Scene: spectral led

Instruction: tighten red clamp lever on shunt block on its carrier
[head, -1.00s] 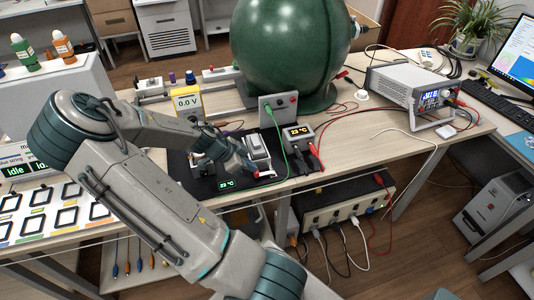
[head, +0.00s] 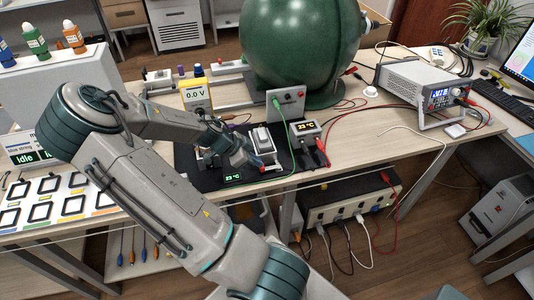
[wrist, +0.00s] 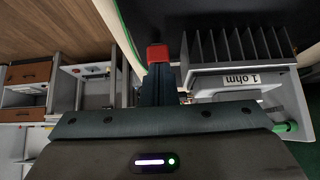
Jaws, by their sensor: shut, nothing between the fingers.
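The shunt block (head: 262,138) is a pale grey piece in its carrier (head: 277,166) on the black mat. The red clamp lever (wrist: 157,53) shows as a red end right at my fingertips, beside the block. It also shows as a small red spot in the head view (head: 258,163). My gripper (wrist: 158,78) is shut with nothing between its fingers. Whether the fingers touch the lever is unclear. The lever's pivot is hidden.
A green cable (head: 282,122) runs close by the carrier. A yellow 0.0 V meter (head: 196,94) and a large green sphere (head: 298,40) stand further back.

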